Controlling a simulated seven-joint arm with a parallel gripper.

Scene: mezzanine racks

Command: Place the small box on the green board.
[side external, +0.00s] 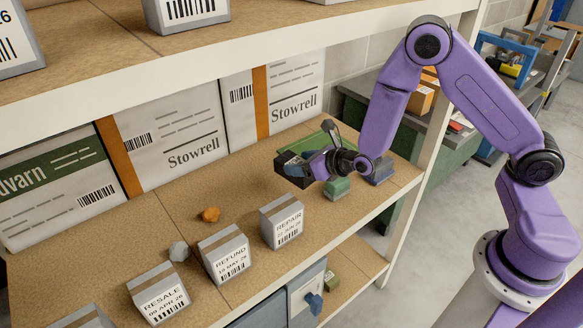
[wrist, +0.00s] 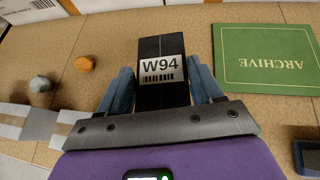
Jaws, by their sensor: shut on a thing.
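The small box (wrist: 161,92) is black with a white label reading W94, and sits between the two blue-grey fingers of my gripper (wrist: 162,82). My gripper (side external: 297,166) is shut on it and appears to hold it above the shelf in the side external view. The green board (wrist: 265,59), marked ARCHIVE, lies flat on the shelf to the right of the box in the wrist view. In the side external view the green board (side external: 314,142) shows behind my gripper and is partly hidden by it. The box is apart from the board in the wrist view.
Grey boxes labelled REPAIR (side external: 283,222), REFUND (side external: 225,255) and RESALE (side external: 159,293) stand along the front edge. An orange lump (side external: 210,214) and a grey lump (side external: 179,251) lie behind them. A green block (side external: 338,187) sits below my wrist. Large cartons (side external: 171,134) line the back.

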